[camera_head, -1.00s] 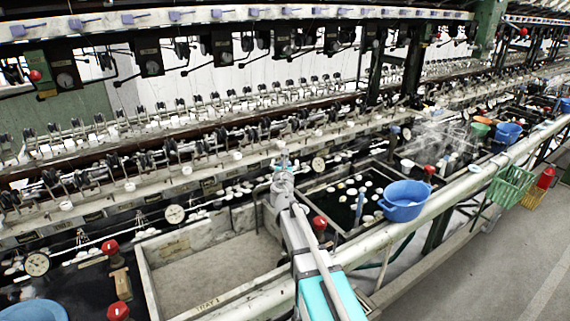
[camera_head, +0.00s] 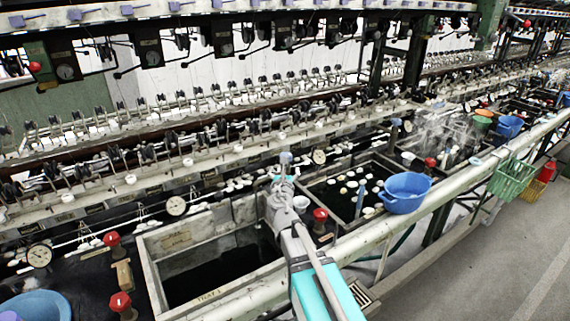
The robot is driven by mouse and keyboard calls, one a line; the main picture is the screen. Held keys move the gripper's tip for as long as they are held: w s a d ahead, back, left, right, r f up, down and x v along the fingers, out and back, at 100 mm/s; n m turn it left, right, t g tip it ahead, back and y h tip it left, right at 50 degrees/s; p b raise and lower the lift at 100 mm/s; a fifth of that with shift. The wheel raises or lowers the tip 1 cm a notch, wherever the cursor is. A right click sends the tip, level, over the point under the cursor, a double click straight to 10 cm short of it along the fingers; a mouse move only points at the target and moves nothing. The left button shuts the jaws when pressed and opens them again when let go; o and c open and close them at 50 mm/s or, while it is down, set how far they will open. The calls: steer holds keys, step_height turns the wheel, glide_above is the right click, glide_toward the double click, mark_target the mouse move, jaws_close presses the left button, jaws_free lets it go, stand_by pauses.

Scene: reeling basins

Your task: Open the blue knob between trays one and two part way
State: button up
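A small grey-blue knob (camera_head: 285,157) stands between tray one and tray two, at the far end of my arm. My gripper (camera_head: 283,178) is right at this knob; it is small and seen from behind, so I cannot tell whether its fingers touch the knob or are shut. Tray one (camera_head: 150,268), labelled on its front rim, lies left of my arm and looks dark inside. Tray two (camera_head: 408,166) lies to the right, dark inside with several white cocoons. Another blue knob-topped post (camera_head: 361,187) stands in tray two.
A red knob (camera_head: 320,214) stands just right of my arm. Two more red knobs (camera_head: 112,240) (camera_head: 120,301) stand left of tray one. A blue basin (camera_head: 404,192) sits on the front rail (camera_head: 450,190). A gauge (camera_head: 176,206) is behind tray one.

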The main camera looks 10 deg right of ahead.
steer(key=shift+v, duration=1.15)
